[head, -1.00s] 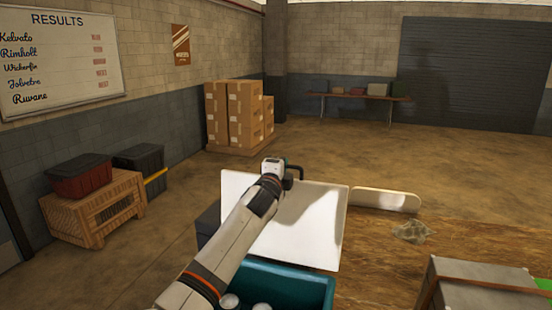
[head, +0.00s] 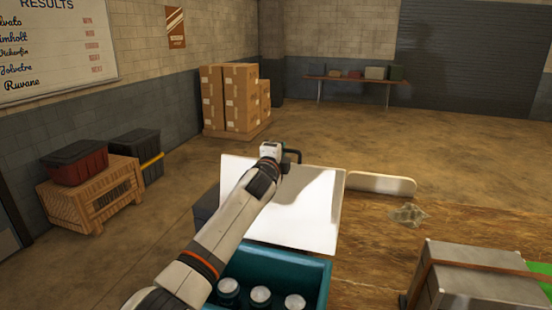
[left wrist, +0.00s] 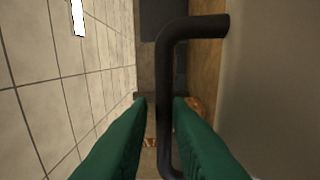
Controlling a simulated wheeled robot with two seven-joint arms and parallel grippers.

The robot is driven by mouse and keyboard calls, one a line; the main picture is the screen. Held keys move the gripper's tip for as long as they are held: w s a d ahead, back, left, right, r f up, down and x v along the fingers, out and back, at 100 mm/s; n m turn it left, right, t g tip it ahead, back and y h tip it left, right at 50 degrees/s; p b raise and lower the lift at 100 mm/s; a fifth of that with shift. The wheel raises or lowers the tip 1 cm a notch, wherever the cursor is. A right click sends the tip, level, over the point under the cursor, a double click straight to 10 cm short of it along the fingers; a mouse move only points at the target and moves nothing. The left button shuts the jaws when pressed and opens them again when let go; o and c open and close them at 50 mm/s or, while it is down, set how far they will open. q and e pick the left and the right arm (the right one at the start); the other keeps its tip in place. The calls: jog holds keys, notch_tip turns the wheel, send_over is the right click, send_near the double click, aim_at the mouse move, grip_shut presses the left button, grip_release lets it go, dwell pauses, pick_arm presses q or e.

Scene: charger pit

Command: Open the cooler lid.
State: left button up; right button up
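The teal cooler (head: 322,285) is at the bottom centre of the head view, with bottles with pale caps (head: 261,294) inside. Its lid (head: 310,215) stands raised at the back, its white inner face towards me. My left arm crosses in front of the lid. My left gripper (head: 274,157) is at the lid's top edge, by the black handle (head: 297,156). In the left wrist view, the green fingers (left wrist: 160,102) stand on both sides of the handle (left wrist: 165,90), with a visible gap on its left. My right gripper is out of view.
A wooden surface (head: 460,232) lies right of the cooler, with a grey metal case (head: 470,275), a crumpled clear item (head: 408,214) and a pale rounded board (head: 382,184). Cardboard boxes (head: 230,97) and a crate (head: 95,195) stand farther back. The floor between is clear.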

pick_arm(q)
jog(key=b+v, duration=0.3)
jog(key=v, duration=0.9)
jog(key=shift+w+f, duration=0.1)
